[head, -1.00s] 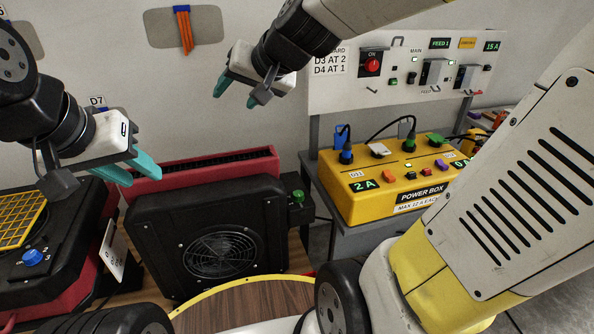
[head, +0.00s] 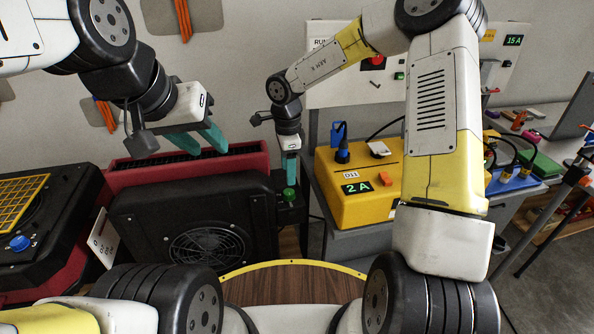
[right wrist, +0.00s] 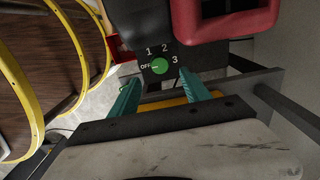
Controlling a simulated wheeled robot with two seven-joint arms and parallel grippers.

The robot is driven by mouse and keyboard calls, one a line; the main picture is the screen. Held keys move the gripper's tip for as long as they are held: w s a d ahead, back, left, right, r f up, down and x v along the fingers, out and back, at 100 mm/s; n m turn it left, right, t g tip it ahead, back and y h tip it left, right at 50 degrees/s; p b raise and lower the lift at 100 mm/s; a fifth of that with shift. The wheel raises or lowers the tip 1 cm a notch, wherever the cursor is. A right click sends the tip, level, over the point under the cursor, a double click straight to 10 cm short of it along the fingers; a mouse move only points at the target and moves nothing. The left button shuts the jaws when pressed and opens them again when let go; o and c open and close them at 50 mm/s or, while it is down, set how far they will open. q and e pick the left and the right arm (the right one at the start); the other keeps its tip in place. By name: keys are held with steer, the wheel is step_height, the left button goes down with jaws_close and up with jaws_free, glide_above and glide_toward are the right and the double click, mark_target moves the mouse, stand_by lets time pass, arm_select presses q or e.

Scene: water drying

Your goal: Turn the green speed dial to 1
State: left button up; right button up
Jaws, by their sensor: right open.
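The green speed dial (head: 289,194) sits on a small dark box at the right end of the black fan unit (head: 190,225). In the right wrist view the dial (right wrist: 160,66) has OFF, 1, 2 and 3 around it, and its pale mark appears to point left at OFF. My right gripper (head: 291,178) points down just above the dial. In the right wrist view its teal fingers (right wrist: 159,79) are spread, one on each side below the dial, apart from it. My left gripper (head: 208,150) is open and empty above the fan unit's red back part.
A yellow power box (head: 345,205) reading 2 A stands on a grey stand to the right of the dial. A second unit with a blue dial (head: 20,243) stands at left. A round yellow-rimmed wooden top (head: 290,283) is in front.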

mark_target(289, 192)
step_height(289, 192, down, 7)
steer(key=shift+f, duration=0.2)
stand_by(0.3)
